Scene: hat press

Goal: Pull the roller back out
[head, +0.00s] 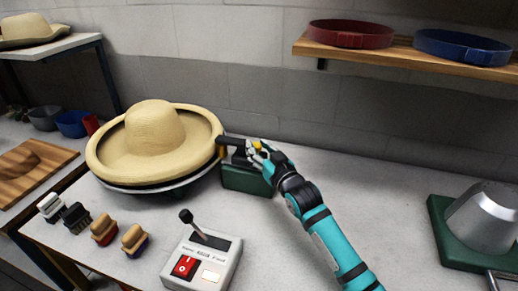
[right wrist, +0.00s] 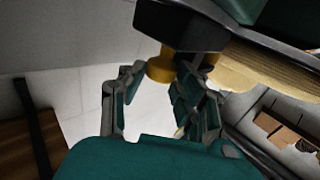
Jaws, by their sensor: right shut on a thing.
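A straw hat (head: 155,140) with a wide upturned brim sits on a round grey stand in the head view. The roller unit stands at its right: a dark slide (head: 234,142) on a green base block (head: 243,180). The slide's left end reaches the brim's right edge; I cannot tell whether it touches. The roller itself is mostly hidden. My right gripper (head: 260,152) is shut on the unit's yellow knob (head: 258,146). In the right wrist view the knob (right wrist: 160,68) sits between the fingers, under a black block (right wrist: 180,25). My left gripper is not in view.
A control box (head: 203,262) with a lever and red switch stands in front of the hat. Several brushes (head: 104,230) lie at the left. A metal cone on a green base (head: 468,220) stands at the far right. Free table lies between it and my arm.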

